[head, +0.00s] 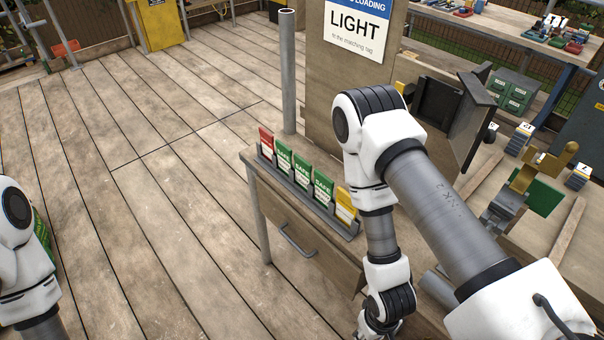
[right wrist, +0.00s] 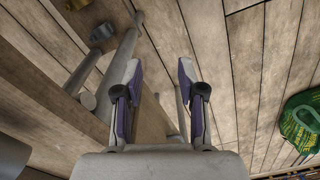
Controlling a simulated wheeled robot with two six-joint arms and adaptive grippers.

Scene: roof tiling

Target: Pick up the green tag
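A row of upright tags stands in a grey rack (head: 318,203) on a small wooden cabinet. Three are green, at the left (head: 283,155), middle (head: 302,170) and right (head: 323,185) of the green group. A red tag (head: 266,142) stands at the far left end and a yellow tag (head: 345,205) at the near right end. My right gripper (right wrist: 159,78) is open and empty in the right wrist view, with wood planks beyond its fingers. In the head view my right arm hangs down in front of the rack's right side. My left gripper is out of view.
The rack sits along the edge of the cabinet (head: 290,238), which has a drawer handle. A grey post (head: 288,70) and a board with a LIGHT sign (head: 354,28) rise behind. A workbench with a brass-coloured clamp (head: 525,178) is at right. A green bag (right wrist: 302,122) lies on the deck.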

